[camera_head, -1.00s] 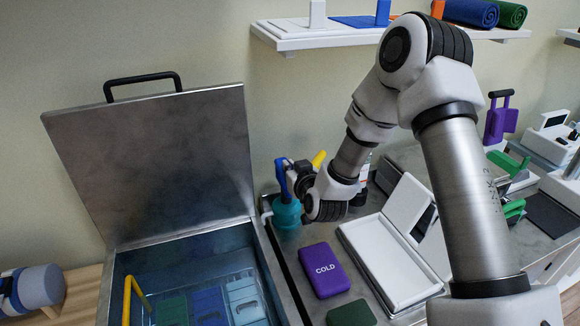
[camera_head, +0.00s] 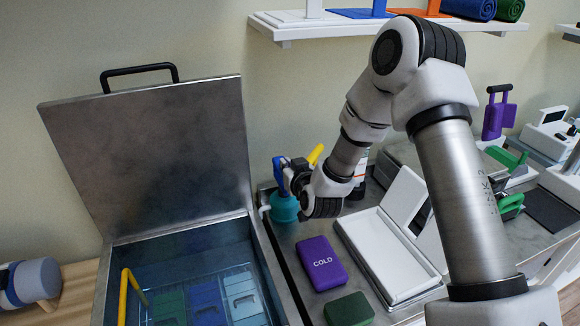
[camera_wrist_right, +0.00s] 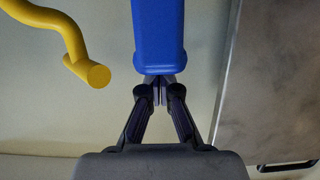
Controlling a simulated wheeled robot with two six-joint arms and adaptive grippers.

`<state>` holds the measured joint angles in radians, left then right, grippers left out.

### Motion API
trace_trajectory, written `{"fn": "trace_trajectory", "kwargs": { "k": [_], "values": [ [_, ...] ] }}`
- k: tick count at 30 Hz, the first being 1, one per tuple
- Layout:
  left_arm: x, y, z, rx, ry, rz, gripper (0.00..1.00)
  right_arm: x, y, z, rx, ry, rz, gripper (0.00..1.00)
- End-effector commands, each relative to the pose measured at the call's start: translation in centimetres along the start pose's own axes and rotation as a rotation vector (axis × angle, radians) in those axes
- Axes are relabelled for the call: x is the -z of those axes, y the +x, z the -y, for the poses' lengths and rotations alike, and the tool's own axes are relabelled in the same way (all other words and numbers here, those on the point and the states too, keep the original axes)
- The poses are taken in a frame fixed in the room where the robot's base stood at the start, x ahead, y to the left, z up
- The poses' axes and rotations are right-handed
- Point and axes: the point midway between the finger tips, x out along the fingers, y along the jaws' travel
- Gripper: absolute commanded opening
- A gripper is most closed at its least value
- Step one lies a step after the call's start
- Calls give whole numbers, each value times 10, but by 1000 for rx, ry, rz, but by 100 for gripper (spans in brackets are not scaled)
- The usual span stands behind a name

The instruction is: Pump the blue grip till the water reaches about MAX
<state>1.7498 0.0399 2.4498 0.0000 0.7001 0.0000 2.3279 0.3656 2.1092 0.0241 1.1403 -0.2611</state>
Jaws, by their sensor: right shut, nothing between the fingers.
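The blue grip (camera_head: 278,174) stands above the teal pump body (camera_head: 285,209) beside the metal tank (camera_head: 272,262). In the right wrist view the blue grip (camera_wrist_right: 158,36) fills the top middle. My right gripper (camera_wrist_right: 160,88) is shut and empty, its fingertips together at the grip's lower end; whether they touch it I cannot tell. In the head view my right gripper (camera_head: 288,176) is beside the grip, partly hidden by its own wrist. The tank's lid (camera_head: 150,150) is open. Bluish water covers packs (camera_head: 207,300) inside. No MAX mark is readable. My left gripper is out of view.
A yellow spout (camera_head: 315,154) rises behind my wrist; a yellow piece (camera_wrist_right: 80,55) shows left of the grip in the wrist view. A yellow bar (camera_head: 124,295) stands in the tank. A purple COLD pack (camera_head: 322,263), a dark green pack (camera_head: 349,310) and a white tray (camera_head: 385,262) lie right of the tank.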

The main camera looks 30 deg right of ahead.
Motion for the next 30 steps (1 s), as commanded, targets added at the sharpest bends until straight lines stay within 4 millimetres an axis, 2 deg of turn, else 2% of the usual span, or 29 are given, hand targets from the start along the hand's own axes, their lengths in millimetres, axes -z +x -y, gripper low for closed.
{"fn": "trace_trajectory", "kwargs": {
  "k": [6,12,17,30],
  "values": [
    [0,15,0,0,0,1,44,1,-52,0,1,4,-2,0],
    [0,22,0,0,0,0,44,3,-90,0,1,1,-5,0],
    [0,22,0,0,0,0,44,5,-100,0,0,1,-5,0],
    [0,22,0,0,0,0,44,5,-100,0,0,0,-5,0]
  ]
}}
